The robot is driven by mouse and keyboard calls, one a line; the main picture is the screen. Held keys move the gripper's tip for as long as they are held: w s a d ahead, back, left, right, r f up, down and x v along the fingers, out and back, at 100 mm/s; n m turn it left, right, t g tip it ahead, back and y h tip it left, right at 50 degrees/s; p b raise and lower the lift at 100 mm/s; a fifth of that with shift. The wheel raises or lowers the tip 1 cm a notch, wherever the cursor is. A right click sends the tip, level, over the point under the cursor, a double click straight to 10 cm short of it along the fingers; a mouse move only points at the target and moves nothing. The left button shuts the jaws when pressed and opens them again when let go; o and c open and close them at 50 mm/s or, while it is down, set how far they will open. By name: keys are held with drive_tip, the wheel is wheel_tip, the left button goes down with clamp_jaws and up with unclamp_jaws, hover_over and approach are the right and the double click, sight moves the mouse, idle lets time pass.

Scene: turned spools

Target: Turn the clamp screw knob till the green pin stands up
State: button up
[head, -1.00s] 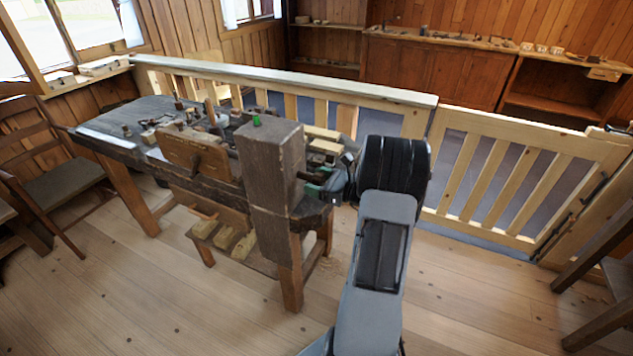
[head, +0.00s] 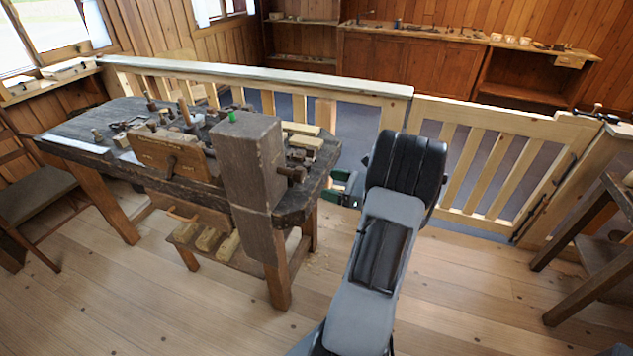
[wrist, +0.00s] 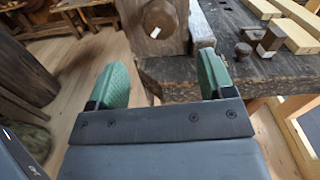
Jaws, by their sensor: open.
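The clamp screw knob (head: 296,174) is dark wood and sticks out from the right side of the thick dark wooden post (head: 249,165) on the bench. In the wrist view the knob (wrist: 160,18) is a round brown end with a small white mark, ahead of the fingers. A small green pin (head: 232,117) stands up from the post's top in the head view; it is not in the wrist view. My gripper (head: 343,188) is open and empty, to the right of the knob with a clear gap. Its green fingers (wrist: 160,75) are spread wide.
The workbench (head: 90,155) carries wooden blocks and tools left of the post. Wooden blocks (wrist: 285,35) lie on the bench top at right in the wrist view. A slatted railing (head: 300,82) runs behind the bench. The floor (head: 190,310) in front is clear.

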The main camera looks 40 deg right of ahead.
drive_tip(key=shift+v, duration=1.3)
drive_tip(key=shift+f, duration=0.1)
drive_tip(key=s+a+f+n+g+h+p, duration=0.1)
drive_tip(key=s+a+f+n+g, duration=0.15)
drive_tip(key=a+n+g, duration=0.4)
drive_tip(key=s+a+f+n+g+h, duration=0.1)
drive_tip(key=s+a+f+n+g, duration=0.15)
drive_tip(key=a+n+g, duration=0.4)
drive_tip(key=s+a+r+n+h+p, duration=0.1)
drive_tip(key=a+r+n+h+p, duration=0.2)
drive_tip(key=a+r+n, duration=1)
drive_tip(key=a+n+h, duration=0.3)
drive_tip(key=a, duration=0.1)
drive_tip(key=shift+n+t, duration=0.3)
drive_tip(key=shift+t, duration=0.1)
